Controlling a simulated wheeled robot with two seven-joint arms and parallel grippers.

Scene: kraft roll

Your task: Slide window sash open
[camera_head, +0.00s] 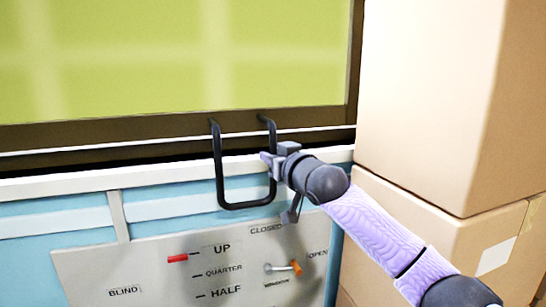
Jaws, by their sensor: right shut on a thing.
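The window sash has a yellow-green pane (180,60) and a dark brown frame (180,128), and it fills the upper left. A black U-shaped handle (219,175) hangs from the sash's lower rail, in front of the white sill. My right gripper (271,165) reaches in from the lower right and is shut on the right upright of the handle. The fingers partly hide that upright. My left gripper is not in view.
Large cardboard boxes (425,90) are stacked close on the right, beside my right arm. Below the sill is a control panel (150,265) with a red marker (178,258) at UP and an orange-tipped lever (296,267) near OPEN.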

